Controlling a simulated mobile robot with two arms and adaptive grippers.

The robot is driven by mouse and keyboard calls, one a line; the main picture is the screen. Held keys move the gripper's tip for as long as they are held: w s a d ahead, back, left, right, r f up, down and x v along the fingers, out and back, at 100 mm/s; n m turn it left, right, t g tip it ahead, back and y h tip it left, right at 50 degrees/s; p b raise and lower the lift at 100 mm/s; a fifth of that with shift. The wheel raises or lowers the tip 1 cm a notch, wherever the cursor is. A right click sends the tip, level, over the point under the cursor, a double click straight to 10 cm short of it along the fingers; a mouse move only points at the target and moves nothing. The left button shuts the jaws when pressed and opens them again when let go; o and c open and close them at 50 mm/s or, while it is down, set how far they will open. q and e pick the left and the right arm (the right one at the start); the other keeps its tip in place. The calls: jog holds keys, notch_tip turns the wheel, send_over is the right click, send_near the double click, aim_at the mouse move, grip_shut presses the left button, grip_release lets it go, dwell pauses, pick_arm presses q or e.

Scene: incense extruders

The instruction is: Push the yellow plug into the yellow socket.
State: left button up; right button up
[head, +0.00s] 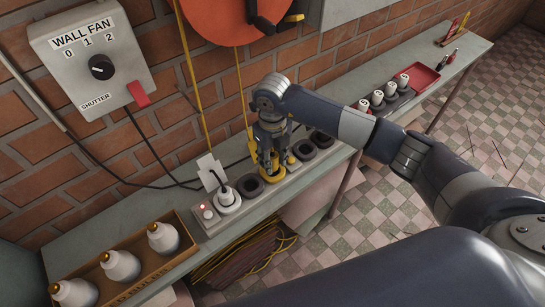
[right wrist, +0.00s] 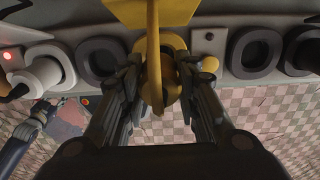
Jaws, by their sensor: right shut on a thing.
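My right gripper (head: 270,150) is shut on the yellow plug (head: 265,160), with its fingers pointing down at the socket strip. In the right wrist view the plug (right wrist: 155,70) and its cord stand between the two fingers (right wrist: 160,95). The yellow socket (head: 271,180) is directly below the plug in the strip. The fingers and plug hide much of it, and I cannot tell how deep the plug sits. In the right wrist view a blue-grey arm end, which looks like my left gripper (right wrist: 40,112), shows small at the left; its fingers are unclear.
The grey strip (head: 207,224) holds a white plug (head: 227,196) in its socket at left and dark empty sockets (head: 250,186) beside the yellow one. A crate of bulb-shaped bottles (head: 172,253) stands front left. White-topped pieces (head: 378,97) and a red tray (head: 418,77) lie farther right.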

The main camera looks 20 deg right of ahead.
aim_at(273, 155)
jog(key=shift+f+b, duration=1.2)
jog(key=shift+f, duration=0.2)
jog(key=o, duration=1.1)
jog(key=shift+o, duration=0.2)
jog(key=shift+r, duration=0.1)
notch_tip(273, 155, up, 12)
jog(key=shift+f, duration=0.1)
